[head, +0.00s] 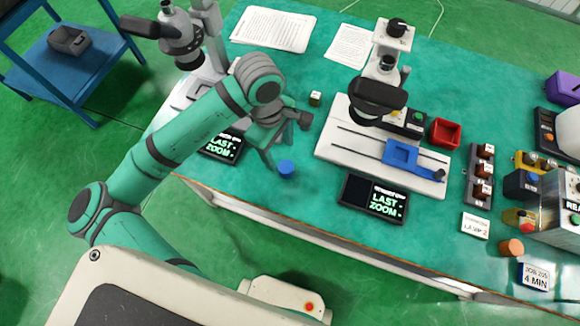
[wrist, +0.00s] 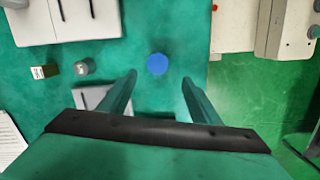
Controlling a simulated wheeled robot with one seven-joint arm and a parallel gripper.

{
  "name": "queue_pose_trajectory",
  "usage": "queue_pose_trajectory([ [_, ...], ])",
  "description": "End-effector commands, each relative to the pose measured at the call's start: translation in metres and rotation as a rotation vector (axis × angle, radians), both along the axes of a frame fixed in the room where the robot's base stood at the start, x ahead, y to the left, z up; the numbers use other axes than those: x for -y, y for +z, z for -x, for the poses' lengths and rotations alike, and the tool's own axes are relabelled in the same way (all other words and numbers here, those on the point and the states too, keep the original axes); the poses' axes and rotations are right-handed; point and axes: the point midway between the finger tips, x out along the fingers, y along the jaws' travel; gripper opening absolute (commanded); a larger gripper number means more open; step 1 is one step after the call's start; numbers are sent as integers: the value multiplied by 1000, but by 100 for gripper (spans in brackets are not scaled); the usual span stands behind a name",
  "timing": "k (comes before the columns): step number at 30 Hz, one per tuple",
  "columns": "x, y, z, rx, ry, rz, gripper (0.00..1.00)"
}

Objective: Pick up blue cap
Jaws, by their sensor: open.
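The blue cap (head: 286,169) is a small blue disc on the green tabletop near its front edge in the head view. In the wrist view the blue cap (wrist: 157,64) lies ahead of the fingertips, roughly centred between them. My gripper (head: 269,157) hangs over the table just left of the cap in the head view. Its fingers stand wide apart in the wrist view (wrist: 158,78), with nothing between them. The cap appears apart from both fingers.
A black display (head: 374,199) reading "LAST ZOOM" lies right of the cap, and a similar display (head: 222,146) lies left. A white microscope base (head: 345,142) with a blue tray (head: 402,155) stands behind. An orange cap (head: 511,248) is at right. Bare tabletop surrounds the blue cap.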

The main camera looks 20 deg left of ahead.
Motion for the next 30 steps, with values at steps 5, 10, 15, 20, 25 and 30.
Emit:
queue_pose_trajectory([
  [5, 4, -26, 2, -4, 2, 4, 58],
  [10, 5, -46, 2, -2, 3, 3, 58],
  [15, 7, -55, 1, -2, 3, 2, 58],
  [20, 13, -75, -1, -2, 1, 0, 58],
  [25, 16, -96, -2, -1, 1, 2, 58],
  [30, 17, -102, -1, 0, 1, 1, 58],
])
